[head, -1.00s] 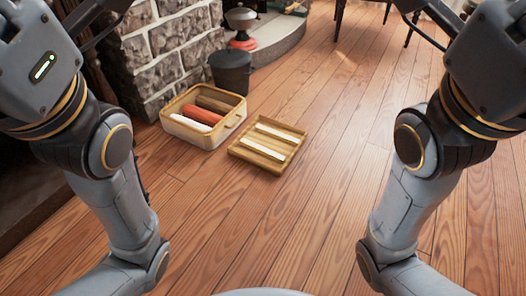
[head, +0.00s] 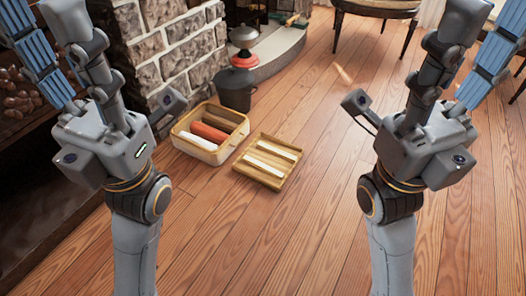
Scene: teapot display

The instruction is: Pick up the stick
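A short light-brown stick-like piece (head: 343,74) lies on the wooden floor, right of the fireplace hearth; it is small and its detail is hard to tell. My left gripper (head: 45,35) is raised at the upper left, its blue ribbed finger apart from the grey one. My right gripper (head: 478,40) is raised at the upper right in the same way. Both look open and empty, and are well away from the piece in the picture. The ends of the fingers are at or near the top edge.
A light box (head: 212,155) holds red, white and brown rolls. Beside it a shallow wooden tray (head: 262,182) holds two white bars. A dark bucket (head: 234,92) stands by the stone fireplace (head: 175,50). A dark-legged stool (head: 375,8) is at the back. The middle floor is clear.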

